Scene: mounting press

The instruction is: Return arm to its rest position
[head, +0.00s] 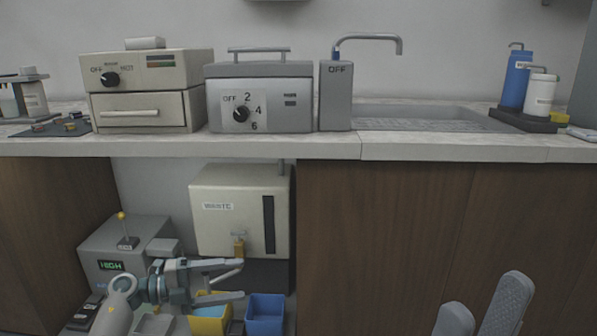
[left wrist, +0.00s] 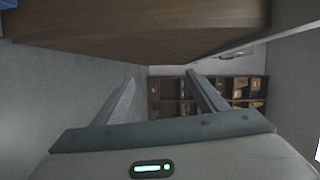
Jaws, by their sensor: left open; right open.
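My left gripper (head: 240,280) is low in the open bay under the counter in the head view, with its arm coming in from the bottom left. Its fingers point right and are spread apart, with nothing between them. It appears in front of the lower part of the waste box (head: 212,235) and above the yellow bin (head: 208,326). The left wrist view also shows its two fingers (left wrist: 165,95) apart and empty. My right gripper (head: 484,308) shows at the bottom right, in front of the wooden cabinet, with its fingers apart and empty.
A grey machine (head: 105,248) with a HIGH display and yellow-knobbed lever stands left of the left gripper. A blue bin (head: 266,308) is below it. The counter edge (head: 330,147) runs above. Wooden cabinet doors (head: 390,220) fill the right. Shelves (left wrist: 245,90) show in the wrist view.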

